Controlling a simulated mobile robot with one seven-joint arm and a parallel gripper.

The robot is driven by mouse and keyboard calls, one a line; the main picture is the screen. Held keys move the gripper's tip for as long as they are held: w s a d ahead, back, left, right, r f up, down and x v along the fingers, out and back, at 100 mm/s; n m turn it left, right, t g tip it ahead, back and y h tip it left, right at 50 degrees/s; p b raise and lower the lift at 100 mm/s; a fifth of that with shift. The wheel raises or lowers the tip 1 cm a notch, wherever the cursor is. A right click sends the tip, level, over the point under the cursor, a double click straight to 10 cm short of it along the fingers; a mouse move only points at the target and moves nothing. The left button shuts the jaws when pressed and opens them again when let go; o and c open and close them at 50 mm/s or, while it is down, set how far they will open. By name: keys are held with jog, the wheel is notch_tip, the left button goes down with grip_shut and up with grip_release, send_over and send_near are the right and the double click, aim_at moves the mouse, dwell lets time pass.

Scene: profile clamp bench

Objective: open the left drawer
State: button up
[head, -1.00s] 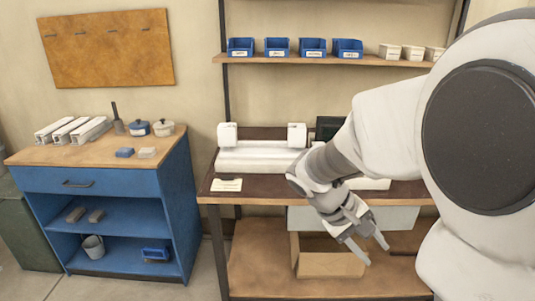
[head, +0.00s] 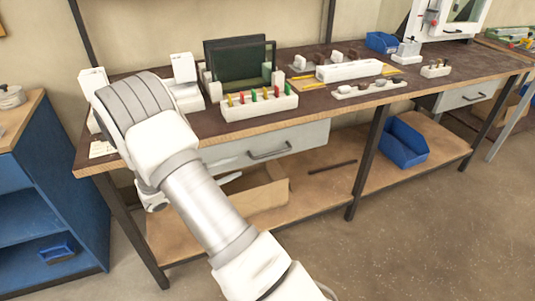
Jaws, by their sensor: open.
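The left drawer (head: 240,150) has a light grey front under the bench top and looks shut. Its dark bar handle (head: 268,152) is in plain view, with nothing on it. The left part of the drawer front is hidden behind my arm. My gripper (head: 225,180) is mostly hidden behind my forearm, below the bench edge. A pale finger shows just under the drawer front, left of and lower than the handle, apparently apart from it. The jaws are open, and I see nothing held in them.
A second grey drawer (head: 465,97) is under the bench's right part. The lower shelf holds an open cardboard box (head: 270,192), a dark bar (head: 332,166) and a blue bin (head: 404,143). A dark bench leg (head: 366,165) stands right of the left drawer. Floor in front is clear.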

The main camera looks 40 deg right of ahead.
aim_at(269, 155)
jog(key=b+x, duration=0.2)
jog(key=x, duration=1.5)
jog(key=shift+s+b, duration=0.1)
jog(key=shift+b, duration=0.2)
grip_shut()
dwell(0.5)
